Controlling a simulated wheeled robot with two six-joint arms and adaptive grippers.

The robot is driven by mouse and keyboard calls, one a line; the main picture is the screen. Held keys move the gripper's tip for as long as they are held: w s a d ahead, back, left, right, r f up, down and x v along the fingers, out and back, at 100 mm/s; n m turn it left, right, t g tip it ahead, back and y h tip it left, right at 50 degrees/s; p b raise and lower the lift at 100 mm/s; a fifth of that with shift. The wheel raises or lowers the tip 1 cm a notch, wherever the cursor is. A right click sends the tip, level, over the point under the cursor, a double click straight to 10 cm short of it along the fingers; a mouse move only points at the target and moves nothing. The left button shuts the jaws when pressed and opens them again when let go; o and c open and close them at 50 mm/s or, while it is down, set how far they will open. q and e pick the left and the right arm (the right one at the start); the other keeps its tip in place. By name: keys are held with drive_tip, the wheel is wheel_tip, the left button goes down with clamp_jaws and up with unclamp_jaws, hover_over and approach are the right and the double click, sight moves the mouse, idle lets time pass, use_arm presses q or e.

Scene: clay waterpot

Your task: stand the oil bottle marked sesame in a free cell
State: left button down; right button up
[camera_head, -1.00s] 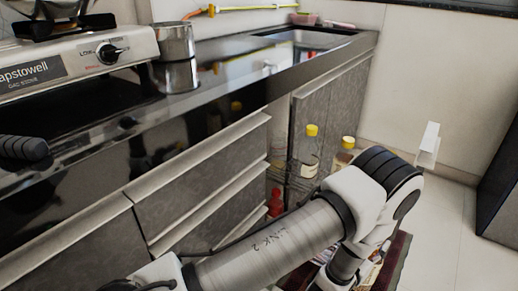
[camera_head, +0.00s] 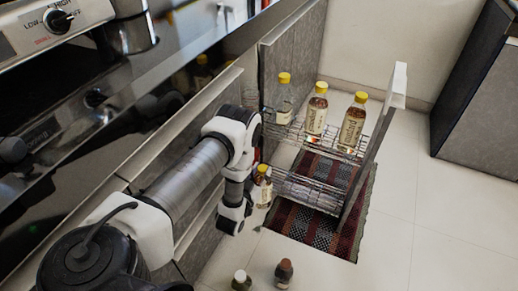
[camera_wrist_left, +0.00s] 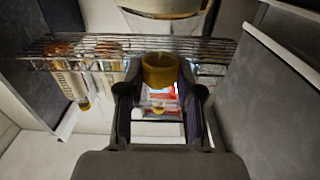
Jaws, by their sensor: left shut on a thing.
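My left gripper (camera_head: 250,193) is shut on a small yellow-capped bottle (camera_head: 264,187) with a pale label, held upright beside the near left side of the pull-out rack. The label is too small to read, so I cannot tell whether it says sesame. In the left wrist view the yellow cap (camera_wrist_left: 160,70) sits between the fingers (camera_wrist_left: 160,92). The wire rack (camera_head: 300,188) is pulled out, its upper shelf holding a clear bottle (camera_head: 284,98) and two amber bottles (camera_head: 316,115) (camera_head: 352,126), all yellow-capped. The lower shelf's cells are partly hidden by my arm. My right gripper is out of view.
The rack's front panel (camera_head: 372,150) stands upright on its right side. A patterned rug (camera_head: 310,225) lies under the rack. The tiled floor to the right is clear.

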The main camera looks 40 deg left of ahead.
use_arm(q)
drive_tip(key=shift+a+f, duration=0.1)
drive_tip(key=shift+a, duration=0.25)
drive_tip(key=shift+b+x, duration=5)
drive_tip(key=shift+x, duration=3.45)
drive_tip(key=shift+f+b, duration=1.8)
drive_tip(key=shift+f, duration=0.85)
drive_tip(key=c, duration=0.7)
unclamp_jaws()
drive_tip(key=shift+s, duration=0.1)
drive_tip(key=shift+f, duration=0.1)
drive_tip(key=v, duration=1.2)
